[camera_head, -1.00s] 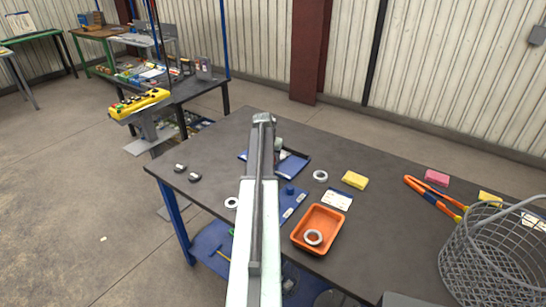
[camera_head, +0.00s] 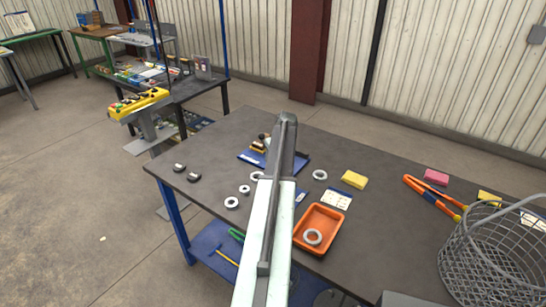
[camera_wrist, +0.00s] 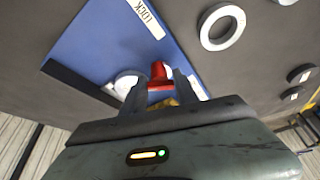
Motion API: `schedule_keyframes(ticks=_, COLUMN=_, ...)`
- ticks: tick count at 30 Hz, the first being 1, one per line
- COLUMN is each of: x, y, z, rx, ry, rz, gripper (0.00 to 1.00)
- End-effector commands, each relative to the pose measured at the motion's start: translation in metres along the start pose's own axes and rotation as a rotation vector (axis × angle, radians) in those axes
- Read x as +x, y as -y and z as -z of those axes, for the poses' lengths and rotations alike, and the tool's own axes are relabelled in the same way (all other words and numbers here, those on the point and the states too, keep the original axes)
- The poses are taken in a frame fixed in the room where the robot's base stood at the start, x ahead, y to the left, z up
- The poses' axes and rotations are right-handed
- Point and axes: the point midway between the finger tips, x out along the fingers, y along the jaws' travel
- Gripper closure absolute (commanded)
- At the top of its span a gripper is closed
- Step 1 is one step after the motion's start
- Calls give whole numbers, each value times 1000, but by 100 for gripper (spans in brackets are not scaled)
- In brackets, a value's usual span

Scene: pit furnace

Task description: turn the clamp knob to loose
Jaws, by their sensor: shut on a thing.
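The clamp knob appears as a small red piece (camera_wrist: 158,71) with yellow below it, on a blue board (camera_wrist: 97,38) in the wrist view. My gripper (camera_wrist: 160,84) has one finger on each side of the red piece and is shut on it. A white label (camera_wrist: 143,17) reading LOCK lies on the board above. A pale round part (camera_wrist: 127,80) sits left of the fingers, partly hidden. In the head view my arm hides the gripper and knob.
A large ring (camera_wrist: 222,27) lies beside the board. In the head view, an orange tray (camera_head: 318,219) with a ring, a yellow block (camera_head: 354,179) and a wire basket (camera_head: 493,255) stand to the right. Two dark parts (camera_head: 186,172) lie left.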

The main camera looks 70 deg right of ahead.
Motion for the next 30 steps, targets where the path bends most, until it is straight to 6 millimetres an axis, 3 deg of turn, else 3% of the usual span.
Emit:
schedule_keyframes(ticks=15, x=0, y=-5, z=0, rx=-375, ry=3, rz=154, gripper=100)
schedule_keyframes(ticks=30, x=0, y=-5, z=-1, rx=-494, ry=2, rz=202, gripper=100)
